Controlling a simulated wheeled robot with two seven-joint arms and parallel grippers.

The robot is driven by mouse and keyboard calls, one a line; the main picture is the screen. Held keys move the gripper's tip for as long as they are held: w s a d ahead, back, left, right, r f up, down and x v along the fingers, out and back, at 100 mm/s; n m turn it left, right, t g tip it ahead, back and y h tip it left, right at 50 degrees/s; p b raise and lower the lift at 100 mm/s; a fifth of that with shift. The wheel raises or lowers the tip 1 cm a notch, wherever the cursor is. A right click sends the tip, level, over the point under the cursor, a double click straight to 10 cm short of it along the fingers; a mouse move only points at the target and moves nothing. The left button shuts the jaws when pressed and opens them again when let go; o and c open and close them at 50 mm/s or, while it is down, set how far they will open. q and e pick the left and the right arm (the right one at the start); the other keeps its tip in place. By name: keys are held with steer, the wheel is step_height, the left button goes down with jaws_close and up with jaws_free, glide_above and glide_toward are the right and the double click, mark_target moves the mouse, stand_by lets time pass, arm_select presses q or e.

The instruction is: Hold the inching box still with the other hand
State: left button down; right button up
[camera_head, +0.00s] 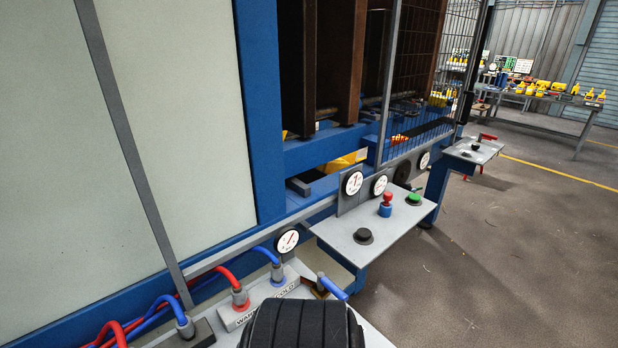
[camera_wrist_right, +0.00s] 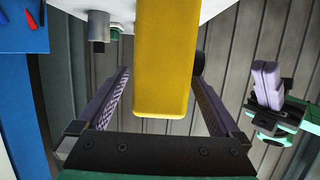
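A yellow box-shaped body (camera_wrist_right: 165,60), which I take to be the inching box, shows in the right wrist view, reaching down from the top edge. My right gripper (camera_wrist_right: 163,78) is open, with one finger on each side of the box. A narrow gap shows at the left finger; I cannot tell whether the right finger touches. A purple and green gripper (camera_wrist_right: 267,85), which looks like my left one, is at the right of that view, apart from the box. Its opening is unclear. Neither gripper nor the box can be made out in the head view.
A grey shelf (camera_head: 385,235) with a red button (camera_head: 387,199), a green button (camera_head: 414,198) and gauges juts from the blue machine frame (camera_head: 262,110). Red and blue hoses (camera_head: 230,272) run along the front ledge. Open floor (camera_head: 470,280) lies at the right.

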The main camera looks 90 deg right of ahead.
steer(key=v, duration=0.7)
steer(key=shift+d, duration=0.2)
steer(key=shift+r, duration=0.15)
steer(key=shift+s, duration=0.1)
